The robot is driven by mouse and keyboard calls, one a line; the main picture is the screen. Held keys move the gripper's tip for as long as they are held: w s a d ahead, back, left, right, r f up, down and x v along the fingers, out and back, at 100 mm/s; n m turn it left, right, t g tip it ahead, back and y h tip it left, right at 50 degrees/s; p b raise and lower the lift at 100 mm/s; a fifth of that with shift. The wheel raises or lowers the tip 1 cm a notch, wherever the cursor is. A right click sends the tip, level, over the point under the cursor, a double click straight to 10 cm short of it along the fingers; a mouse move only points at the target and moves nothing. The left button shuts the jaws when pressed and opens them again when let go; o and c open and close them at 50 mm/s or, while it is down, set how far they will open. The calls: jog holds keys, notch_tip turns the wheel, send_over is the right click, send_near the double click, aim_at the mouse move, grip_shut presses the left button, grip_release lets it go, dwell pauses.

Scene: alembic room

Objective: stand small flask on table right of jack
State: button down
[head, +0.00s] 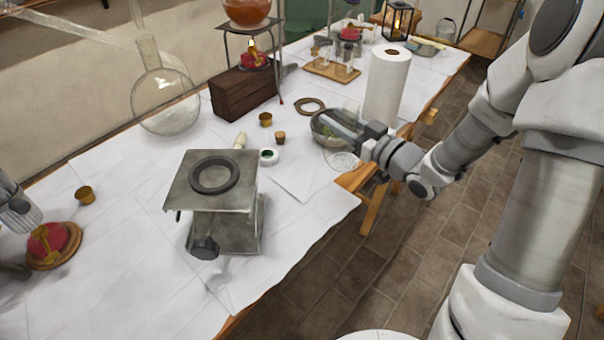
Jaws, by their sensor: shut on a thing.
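The jack (226,222) is a metal lab jack with a dark ring (214,175) on its top plate. It stands on the paper-covered table (300,225). My gripper (347,129) is to the right of and beyond the jack, near the table's front edge. It is shut on the small flask (342,160), which is clear glass and hard to make out. The flask's round base shows just below the fingers, and its upper part is mostly lost against the bowl behind. I cannot tell whether the base touches the table.
A grey bowl (318,128) with green contents is behind my gripper, and a paper towel roll (387,85) stands beyond. Bare paper lies right of the jack.

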jog(key=w+a+f+b, duration=0.3)
jog(key=w+a+f, duration=0.3)
jog(key=a+f, duration=0.4)
jog(key=shift+f, duration=0.5)
jog(key=shift+f+b, duration=0.3)
jog(key=shift+b, duration=0.1)
jog(key=shift+c, duration=2.2)
grip_release()
jog(key=shift+r, duration=0.15)
